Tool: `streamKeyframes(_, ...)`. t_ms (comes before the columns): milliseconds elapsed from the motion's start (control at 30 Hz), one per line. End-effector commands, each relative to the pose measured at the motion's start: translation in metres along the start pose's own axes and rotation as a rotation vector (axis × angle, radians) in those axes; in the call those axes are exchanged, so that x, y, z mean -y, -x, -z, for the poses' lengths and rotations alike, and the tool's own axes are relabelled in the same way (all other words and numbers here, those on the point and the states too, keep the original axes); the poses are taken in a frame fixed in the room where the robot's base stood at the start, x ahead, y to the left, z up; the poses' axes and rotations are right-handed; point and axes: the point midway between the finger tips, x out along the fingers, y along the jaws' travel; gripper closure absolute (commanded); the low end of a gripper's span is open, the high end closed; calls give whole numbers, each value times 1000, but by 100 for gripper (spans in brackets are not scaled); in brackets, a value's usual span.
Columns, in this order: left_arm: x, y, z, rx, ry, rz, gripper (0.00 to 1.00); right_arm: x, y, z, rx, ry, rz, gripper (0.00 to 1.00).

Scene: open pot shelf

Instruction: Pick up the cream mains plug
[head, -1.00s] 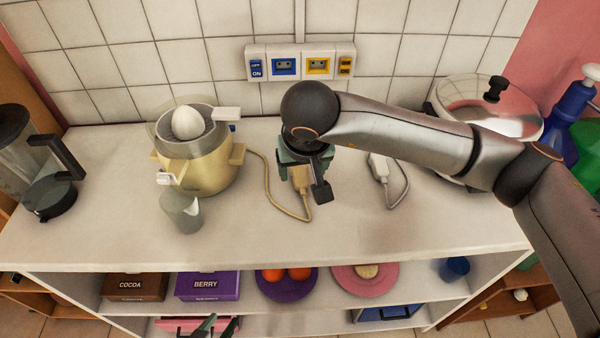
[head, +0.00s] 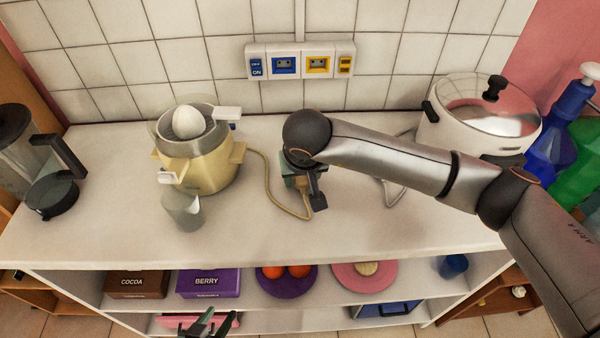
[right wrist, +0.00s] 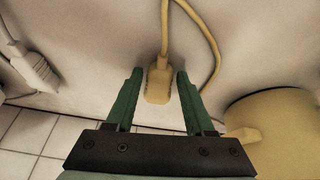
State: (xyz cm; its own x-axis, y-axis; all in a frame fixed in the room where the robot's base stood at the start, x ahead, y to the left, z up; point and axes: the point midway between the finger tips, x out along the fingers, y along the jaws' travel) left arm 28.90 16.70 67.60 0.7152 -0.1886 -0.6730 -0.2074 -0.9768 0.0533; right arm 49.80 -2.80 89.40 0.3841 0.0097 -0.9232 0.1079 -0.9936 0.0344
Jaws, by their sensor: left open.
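The cream mains plug (right wrist: 158,82) lies on the white top with its cord running off, in the right wrist view. My right gripper (right wrist: 160,74) is open, with one green finger on each side of the plug and a gap to each. In the head view my right gripper (head: 303,188) is over the plug's place and my wrist hides most of the plug; its cord (head: 270,185) runs to the yellow juicer (head: 205,165). My left gripper (head: 207,322) is open and empty at the bottom edge, in front of the shelf.
A socket strip (head: 300,63) is on the tiled wall. A white plug (right wrist: 40,72) lies beside the cream one; its cord leads towards the white cooker (head: 470,130). A grey cup (head: 182,212) and a glass jug (head: 40,165) stand left. The front middle of the top is clear.

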Motion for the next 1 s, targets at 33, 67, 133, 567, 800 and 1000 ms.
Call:
streamKeyframes(33, 0, 0, 0, 0, 1, 0, 50, 0, 0, 0, 0, 0, 0, 53)
streamKeyframes(67, 0, 0, 0, 0, 1, -1, 50, 0, 0, 0, 0, 0, 0, 56)
streamKeyframes(133, -1, 0, 0, 0, 1, -1, 50, 0, 0, 0, 0, 0, 0, 64)
streamKeyframes(567, -2, 0, 0, 1, 2, -2, 50, 0, 0, 0, 0, 0, 0, 100)
streamKeyframes(800, -2, 0, 0, 2, 2, -3, 50, 0, 0, 0, -1, -1, 0, 100)
streamKeyframes(1000, -2, 0, -1, 2, 2, -3, 50, 0, 1, 1, -1, -1, 0, 100)
